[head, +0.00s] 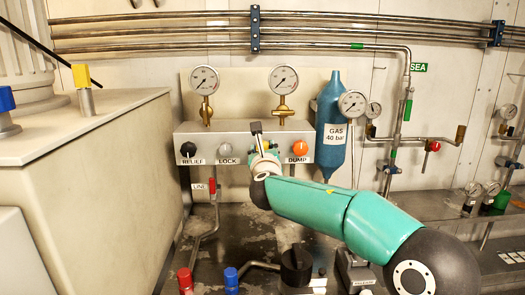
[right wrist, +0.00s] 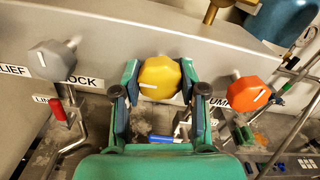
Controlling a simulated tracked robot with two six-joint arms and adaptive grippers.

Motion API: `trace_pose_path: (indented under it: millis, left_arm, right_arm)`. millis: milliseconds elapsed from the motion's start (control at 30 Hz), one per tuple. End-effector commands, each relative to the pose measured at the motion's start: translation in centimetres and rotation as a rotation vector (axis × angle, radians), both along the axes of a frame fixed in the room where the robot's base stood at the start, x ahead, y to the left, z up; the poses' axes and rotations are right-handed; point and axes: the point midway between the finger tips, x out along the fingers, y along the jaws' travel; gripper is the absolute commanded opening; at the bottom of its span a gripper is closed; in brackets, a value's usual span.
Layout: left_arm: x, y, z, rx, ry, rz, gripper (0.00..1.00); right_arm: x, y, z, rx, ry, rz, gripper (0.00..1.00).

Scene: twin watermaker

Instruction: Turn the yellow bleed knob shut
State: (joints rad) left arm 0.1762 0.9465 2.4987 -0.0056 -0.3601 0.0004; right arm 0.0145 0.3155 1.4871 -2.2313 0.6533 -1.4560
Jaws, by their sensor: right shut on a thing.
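The yellow bleed knob (right wrist: 159,73) sits on the front of the grey panel, between the grey knob (right wrist: 55,59) and the orange knob (right wrist: 249,94). It has a short, roughly level white mark on its face. My right gripper (right wrist: 158,88) is shut on the yellow knob, with one finger on each side of it. In the head view my right gripper (head: 261,141) and arm hide most of this knob and its label. My left gripper is not in view.
The panel (head: 238,133) also carries a black RELIEF knob (head: 188,149), with two gauges above. A blue gas bottle (head: 329,125) stands just right. A red-handled line valve (head: 212,186) and a black knob (head: 296,264) are below.

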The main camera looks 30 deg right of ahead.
Motion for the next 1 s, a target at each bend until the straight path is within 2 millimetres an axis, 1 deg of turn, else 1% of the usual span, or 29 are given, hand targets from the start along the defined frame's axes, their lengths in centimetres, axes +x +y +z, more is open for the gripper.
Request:
trace_pose_path:
  millis: [167,367,567,1000]
  left_arm:
    - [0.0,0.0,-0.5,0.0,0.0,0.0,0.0]
    - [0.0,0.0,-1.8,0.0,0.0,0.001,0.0]
    - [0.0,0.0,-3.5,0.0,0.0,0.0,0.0]
    - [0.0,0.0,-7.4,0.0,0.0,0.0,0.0]
  right_arm:
    - [0.1,0.1,-0.2,0.029,-0.016,0.006,0.07]
    - [0.1,0.1,-0.4,0.108,-0.066,0.006,0.07]
    - [0.1,0.1,-0.5,0.24,-0.147,0.007,0.07]
    - [0.1,0.1,-0.5,0.595,-0.365,0.007,0.07]
